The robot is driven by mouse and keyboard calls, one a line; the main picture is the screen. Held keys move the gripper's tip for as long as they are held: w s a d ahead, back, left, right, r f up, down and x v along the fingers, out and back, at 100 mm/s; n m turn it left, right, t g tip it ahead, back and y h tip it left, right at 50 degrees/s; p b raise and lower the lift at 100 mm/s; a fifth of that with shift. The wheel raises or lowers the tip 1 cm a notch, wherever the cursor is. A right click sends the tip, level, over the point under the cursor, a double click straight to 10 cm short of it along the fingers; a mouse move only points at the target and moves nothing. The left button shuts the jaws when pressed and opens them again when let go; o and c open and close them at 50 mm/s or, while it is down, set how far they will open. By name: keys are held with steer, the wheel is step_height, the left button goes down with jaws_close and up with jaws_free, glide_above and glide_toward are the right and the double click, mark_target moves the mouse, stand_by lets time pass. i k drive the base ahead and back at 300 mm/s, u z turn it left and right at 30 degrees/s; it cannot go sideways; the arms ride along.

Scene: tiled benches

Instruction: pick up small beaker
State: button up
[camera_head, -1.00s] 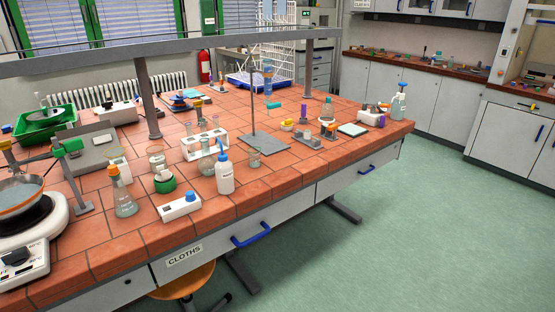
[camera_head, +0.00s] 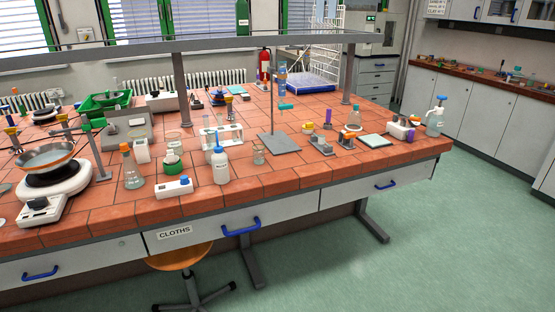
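A small clear glass beaker (camera_head: 259,155) stands upright on the red tiled bench. It is just left of the grey base plate of a retort stand (camera_head: 282,145) and right of a white wash bottle (camera_head: 220,167). Another glass vessel (camera_head: 173,143) stands further left, behind a green-ringed container (camera_head: 174,165); it is too small to tell exactly what it is. My gripper is not in view.
A conical flask with an orange top (camera_head: 131,170) and a white device with a blue knob (camera_head: 175,188) stand near the front edge. A hotplate (camera_head: 55,185) is at the left. An overhead rail (camera_head: 200,47) spans the bench. A stool (camera_head: 180,260) stands below. Green floor is clear at right.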

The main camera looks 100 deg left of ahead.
mark_target(258, 157)
steer(key=u, duration=0.15)
steer(key=i, duration=0.35)
steer(key=z, duration=0.25)
steer(key=k, duration=0.2)
steer(key=u, duration=3.05)
steer(key=k, duration=0.25)
steer(key=u, duration=1.85)
